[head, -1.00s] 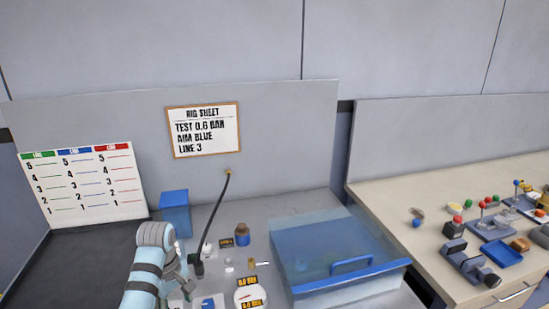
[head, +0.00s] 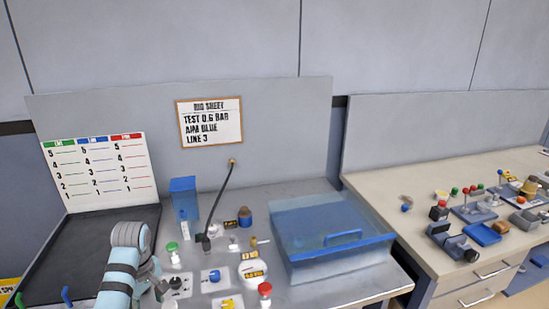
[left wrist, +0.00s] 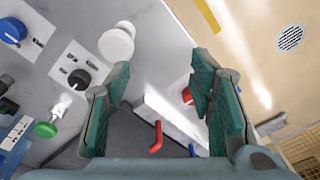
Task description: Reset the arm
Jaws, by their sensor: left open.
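My left arm comes in from the lower left in the head view, its gripper (head: 158,283) low over the front of the grey bench (head: 298,196). In the left wrist view the left gripper (left wrist: 160,72) has its two green-padded fingers wide apart with nothing between them. Behind the fingers lie a white round knob (left wrist: 117,42), the bench edge and a red hook (left wrist: 156,138). The gripper appears clear of these things. My right gripper is not in view.
A black hose (head: 219,200) runs down from the panel. A green knob (head: 172,247), blue knob (head: 214,276) and red knob (head: 265,289) stand near the arm. A dark mat (head: 85,250) lies left.

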